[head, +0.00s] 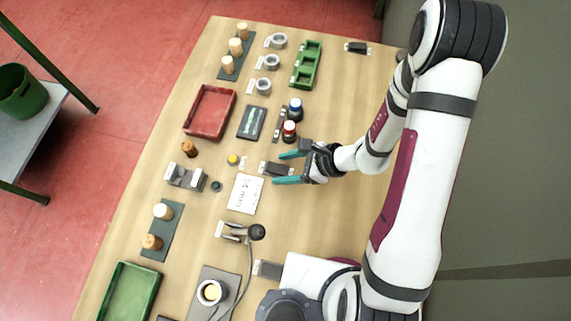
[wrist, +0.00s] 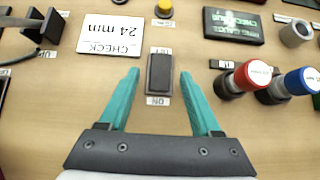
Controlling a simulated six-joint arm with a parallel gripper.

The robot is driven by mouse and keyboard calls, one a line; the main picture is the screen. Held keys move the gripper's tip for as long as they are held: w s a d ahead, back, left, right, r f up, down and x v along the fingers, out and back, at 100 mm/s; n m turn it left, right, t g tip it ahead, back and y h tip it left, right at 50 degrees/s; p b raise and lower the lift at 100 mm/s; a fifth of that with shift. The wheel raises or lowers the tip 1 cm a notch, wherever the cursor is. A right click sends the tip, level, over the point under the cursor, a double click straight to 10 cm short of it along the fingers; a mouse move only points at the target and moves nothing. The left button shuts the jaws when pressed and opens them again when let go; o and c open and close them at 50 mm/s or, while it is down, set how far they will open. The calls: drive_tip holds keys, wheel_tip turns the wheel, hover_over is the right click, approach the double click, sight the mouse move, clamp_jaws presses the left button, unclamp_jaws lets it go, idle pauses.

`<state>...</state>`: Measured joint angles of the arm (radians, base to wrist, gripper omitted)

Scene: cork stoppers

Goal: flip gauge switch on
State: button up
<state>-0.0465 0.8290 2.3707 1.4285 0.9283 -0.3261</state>
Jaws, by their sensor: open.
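A dark rocker switch (wrist: 159,73) sits on the table with an "ON" label (wrist: 158,101) at its edge nearest my gripper and another small label (wrist: 160,50), hard to read, at its far edge. It also shows in the head view (head: 273,168). My gripper (wrist: 160,72) has teal fingers, open and empty, one on each side of the switch in the wrist view. In the head view my gripper (head: 277,168) is over the switch's right end. I cannot tell its height above the switch or which side is pressed. A dark display (wrist: 235,25) with partly legible gauge lettering stands beyond.
A white "CHECK 24 mm" card (wrist: 109,34) and a lever (wrist: 43,25) lie left in the wrist view. A yellow button (wrist: 164,8) is beyond the switch. A red tray (head: 210,88) is farther off.

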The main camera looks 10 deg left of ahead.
drive_tip(key=v, duration=1.5)
drive_tip(key=shift+d+r, duration=0.25)
drive_tip(key=shift+d, duration=0.1)
drive_tip(key=s+d+r+n+h, duration=0.2)
drive_tip(key=s+r+n+h, duration=0.5)
drive_tip(key=s+r+n, duration=0.3)
drive_tip(key=s+n, duration=0.2)
drive_tip(key=shift+s+d+r, duration=0.25)
drive_tip(key=shift+s+r, duration=0.05)
drive_tip(key=shift+s, duration=0.05)
drive_tip(key=shift+o, duration=0.3)
